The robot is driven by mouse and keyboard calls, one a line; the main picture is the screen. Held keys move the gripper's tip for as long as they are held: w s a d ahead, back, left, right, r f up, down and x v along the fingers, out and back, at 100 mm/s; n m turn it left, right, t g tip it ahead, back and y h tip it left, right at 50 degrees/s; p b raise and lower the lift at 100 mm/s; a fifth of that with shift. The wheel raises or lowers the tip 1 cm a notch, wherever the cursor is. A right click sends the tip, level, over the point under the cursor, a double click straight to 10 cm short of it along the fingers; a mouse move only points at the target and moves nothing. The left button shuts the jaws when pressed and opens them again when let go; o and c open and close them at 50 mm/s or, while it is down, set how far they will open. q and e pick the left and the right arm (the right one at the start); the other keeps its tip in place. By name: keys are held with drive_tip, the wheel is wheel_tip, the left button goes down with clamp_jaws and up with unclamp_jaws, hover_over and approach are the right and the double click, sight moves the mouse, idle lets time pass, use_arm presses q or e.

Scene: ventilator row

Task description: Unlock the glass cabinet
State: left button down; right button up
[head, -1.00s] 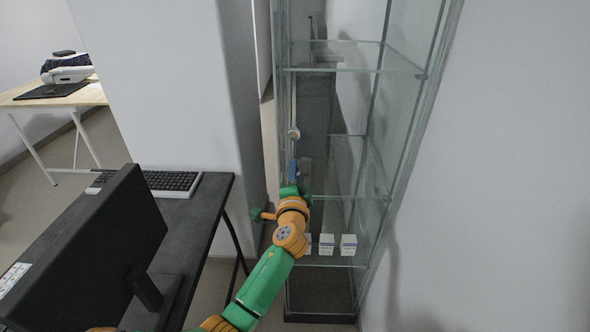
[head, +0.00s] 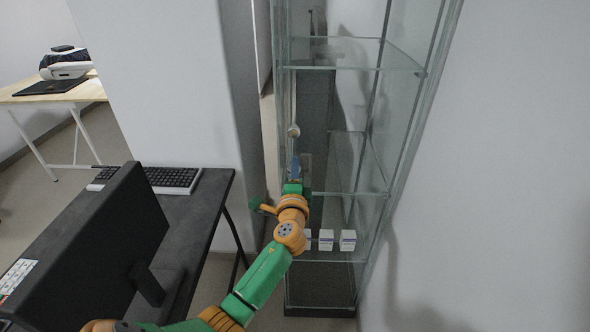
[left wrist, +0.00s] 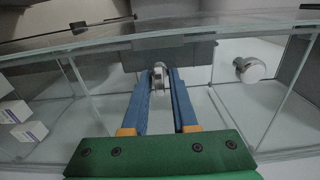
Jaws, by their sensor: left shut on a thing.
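The glass cabinet (head: 424,100) stands in the middle of the head view, with clear panes and shelves. Its round pale handle knob (head: 293,132) is on the door's left edge, above my left gripper (head: 295,168). In the left wrist view the knob (left wrist: 249,70) is to the right of the blue fingers. The left fingers are closed around a small silver lock piece (left wrist: 158,76) at the door. Whether it is a key or a turning knob is unclear. In the head view the gripper hides it. My right gripper is out of view.
Small white boxes (head: 347,240) stand on a low cabinet shelf. A dark desk (head: 205,205) with a monitor (head: 90,250) and keyboard (head: 172,180) is close on the left of my arm. A wall (head: 500,180) bounds the right side. A wooden table (head: 85,92) stands far left.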

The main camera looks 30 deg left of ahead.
use_arm(q)
drive_tip(key=c, duration=0.9)
unclamp_jaws()
drive_tip(key=v, duration=0.7)
drive_tip(key=shift+f, duration=0.1)
